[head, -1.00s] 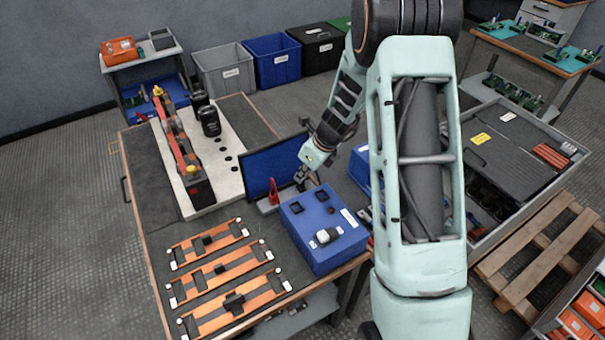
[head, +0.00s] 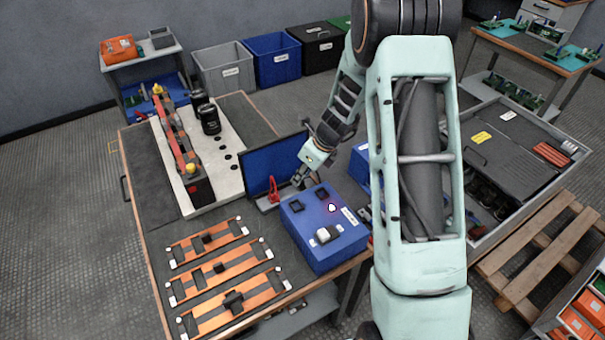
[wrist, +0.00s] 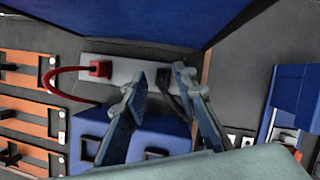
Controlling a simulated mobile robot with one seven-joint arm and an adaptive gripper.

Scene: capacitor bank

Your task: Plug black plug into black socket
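A blue box (head: 318,252) on the table has two black square sockets (head: 297,206) on top; they also show in the wrist view (wrist: 90,147). A grey strip (wrist: 130,69) lies behind the box, at the foot of an upright blue panel. A red plug (wrist: 100,68) with a red cable is at the strip's left. A small black plug (wrist: 164,78) with a dark cable is at the strip, between the fingertips of my gripper (wrist: 159,75). My gripper is open, its fingers on either side of the plug; whether they touch it is unclear. It also shows in the head view (head: 300,180).
The upright blue panel (head: 275,163) stands close behind my gripper. The box also bears a white item (head: 328,234) and a bright lamp (head: 331,208). Copper-coloured bars (head: 215,270) lie on the table's left front. A white board with black cylinders (head: 209,120) stands behind.

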